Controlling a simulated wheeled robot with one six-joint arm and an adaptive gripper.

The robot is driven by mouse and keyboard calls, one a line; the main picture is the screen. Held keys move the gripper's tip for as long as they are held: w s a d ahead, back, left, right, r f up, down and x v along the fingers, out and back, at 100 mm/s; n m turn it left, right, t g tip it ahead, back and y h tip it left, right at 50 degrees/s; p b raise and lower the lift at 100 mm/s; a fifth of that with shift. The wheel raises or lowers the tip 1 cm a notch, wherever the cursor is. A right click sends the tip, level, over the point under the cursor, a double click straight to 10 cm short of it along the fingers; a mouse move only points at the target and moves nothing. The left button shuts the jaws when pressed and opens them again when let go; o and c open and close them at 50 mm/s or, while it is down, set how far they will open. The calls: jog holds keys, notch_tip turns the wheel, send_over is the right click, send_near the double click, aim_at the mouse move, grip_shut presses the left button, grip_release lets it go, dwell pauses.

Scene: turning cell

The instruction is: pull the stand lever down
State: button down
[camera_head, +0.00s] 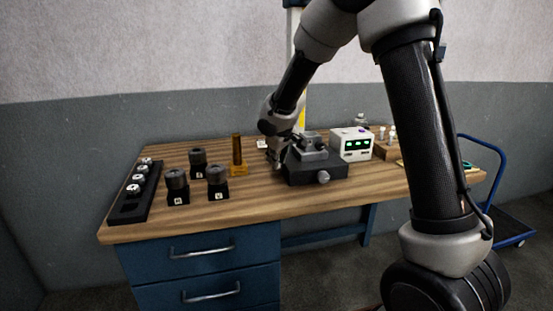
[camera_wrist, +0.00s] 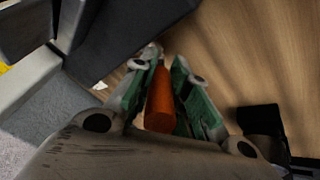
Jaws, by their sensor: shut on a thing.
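The stand (camera_head: 316,170) is a dark grey block on the wooden bench, with a fixture on top and a round knob at the front. My gripper (camera_head: 275,155) is at its left side. In the wrist view my gripper (camera_wrist: 160,80) has its green-padded fingers on both sides of an orange rod, the stand lever (camera_wrist: 160,105), and is shut on it. The lever's far end reaches a small grey metal part. The lever is hidden behind my gripper in the head view.
An amber post (camera_head: 237,152) stands left of my gripper. Several dark cylinders on blocks (camera_head: 198,162) are farther left, beside a black tray (camera_head: 128,208). A white box with green displays (camera_head: 351,146) is right of the stand. The bench front (camera_head: 250,208) is clear.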

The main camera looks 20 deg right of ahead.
jog(key=c, duration=1.3)
grip_release()
jog(key=v, duration=1.2)
jog(key=shift+c, duration=0.6)
